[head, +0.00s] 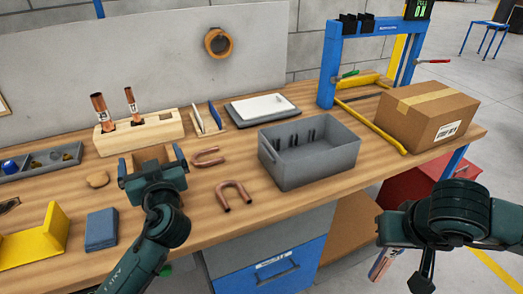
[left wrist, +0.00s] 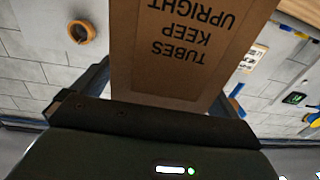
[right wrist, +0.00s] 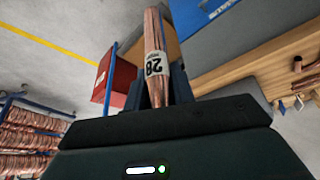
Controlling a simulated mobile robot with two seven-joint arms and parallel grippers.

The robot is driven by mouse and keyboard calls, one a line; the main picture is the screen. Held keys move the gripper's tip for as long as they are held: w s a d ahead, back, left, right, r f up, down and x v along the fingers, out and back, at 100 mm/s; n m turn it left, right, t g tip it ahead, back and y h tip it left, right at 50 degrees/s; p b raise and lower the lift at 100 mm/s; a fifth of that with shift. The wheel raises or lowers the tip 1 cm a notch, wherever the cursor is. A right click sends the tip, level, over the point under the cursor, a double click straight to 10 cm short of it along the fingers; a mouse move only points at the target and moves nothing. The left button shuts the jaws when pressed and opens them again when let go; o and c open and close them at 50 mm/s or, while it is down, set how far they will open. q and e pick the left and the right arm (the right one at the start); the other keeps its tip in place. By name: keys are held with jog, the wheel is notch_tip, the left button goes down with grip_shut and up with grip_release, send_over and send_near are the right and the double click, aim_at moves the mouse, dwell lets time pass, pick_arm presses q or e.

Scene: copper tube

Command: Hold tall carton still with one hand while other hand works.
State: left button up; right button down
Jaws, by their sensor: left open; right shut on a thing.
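The tall brown carton (left wrist: 182,50), printed "TUBES KEEP UPRIGHT", shows close up and upside down in the left wrist view. It stands in front of my left gripper, between its dark fingers. In the head view it is largely hidden by that gripper (head: 152,168), which is open over the left part of the bench; contact cannot be told. My right gripper (right wrist: 158,95) is shut on a copper tube (right wrist: 154,65) with a white "28" label. In the head view this tube (head: 382,264) hangs beyond the bench's front edge at lower right.
A wooden block (head: 115,142) holds two copper tubes. Copper bends (head: 234,192) lie near a grey bin (head: 312,180). A blue frame (head: 328,70) and cardboard box (head: 410,118) stand at right. A blue block (head: 102,230) and yellow stand (head: 40,245) sit at left.

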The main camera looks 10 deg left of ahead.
pick_arm(q)
jog(key=shift+w+a, duration=0.1)
jog(key=shift+c, duration=0.2)
jog(key=c, duration=1)
jog(key=shift+c, duration=0.2)
jog(key=o, duration=1.1)
